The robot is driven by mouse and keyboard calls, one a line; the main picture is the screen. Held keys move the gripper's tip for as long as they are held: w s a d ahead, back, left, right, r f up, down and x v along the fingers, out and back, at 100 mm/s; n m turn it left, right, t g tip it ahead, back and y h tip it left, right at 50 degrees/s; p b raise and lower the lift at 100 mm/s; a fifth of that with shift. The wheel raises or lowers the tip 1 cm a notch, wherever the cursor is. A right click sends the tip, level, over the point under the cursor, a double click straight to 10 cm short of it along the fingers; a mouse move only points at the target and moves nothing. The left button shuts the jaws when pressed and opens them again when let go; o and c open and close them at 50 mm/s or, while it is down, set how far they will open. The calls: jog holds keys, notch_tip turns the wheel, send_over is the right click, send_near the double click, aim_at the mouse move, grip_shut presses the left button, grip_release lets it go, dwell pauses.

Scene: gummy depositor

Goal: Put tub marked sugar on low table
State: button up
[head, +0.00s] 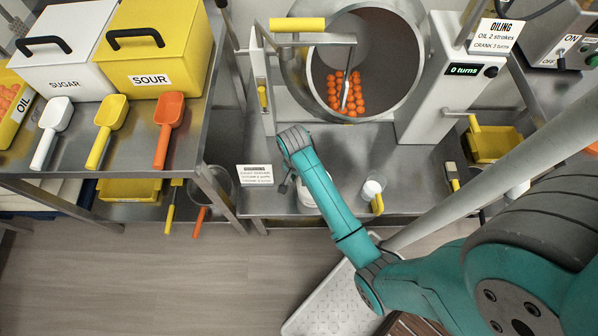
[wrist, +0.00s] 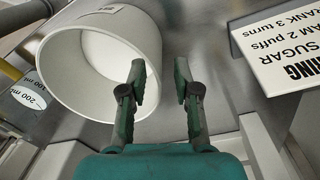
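A white tub (head: 306,200) stands on the middle steel table (head: 415,170), mostly hidden behind my arm in the head view. In the wrist view the tub (wrist: 140,35) shows its open mouth and white inside; the small label on its outer wall is too cut off to read. My gripper (wrist: 160,68) is open and empty, its fingers beside the tub's rim, toward the sign. In the head view my gripper (head: 285,186) is mostly hidden under the wrist. A white lidded box (head: 66,50) marked SUGAR stands at the upper left. I cannot tell which surface is the low table.
A printed sign (head: 255,175) stands left of my gripper. A small measuring cup (head: 373,190) with a yellow handle is right of the tub. A drum (head: 300,70) holding orange pieces stands behind. Scoops and a yellow SOUR box (head: 152,50) lie on the left table.

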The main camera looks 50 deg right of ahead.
notch_tip(320, 180, up, 7)
jog(key=shift+w, duration=0.2)
jog(key=shift+s+a+f, duration=0.1)
jog(key=shift+f, duration=0.05)
dwell(0.5)
